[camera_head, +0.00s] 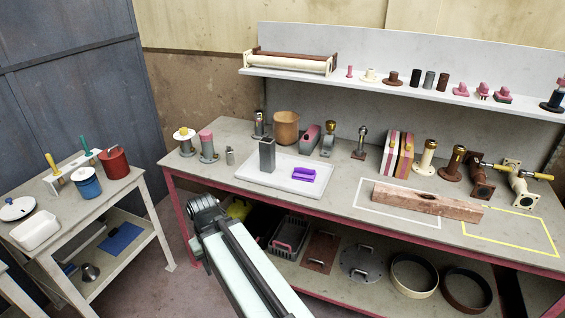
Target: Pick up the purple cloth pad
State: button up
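The purple cloth pad (303,174) lies on the right part of a white tray (263,181) on the main workbench. It looks like a small folded block with a darker band along its front. A grey upright rectangular block (267,155) stands on the same tray, just left of the pad. My arm reaches up from the bottom of the view to a dark joint in front of the bench's front edge. No gripper fingers can be made out. Nothing touches the pad from above.
A brown cylindrical pot (286,128) and several pipe fittings stand behind the tray. A long wooden block (427,201) lies to the right. A side table (84,205) with pots stands at left. The bench surface just right of the tray is clear.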

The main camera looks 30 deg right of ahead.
aim_at(299, 173)
jog(key=i, duration=1.05)
jog(key=z, duration=0.1)
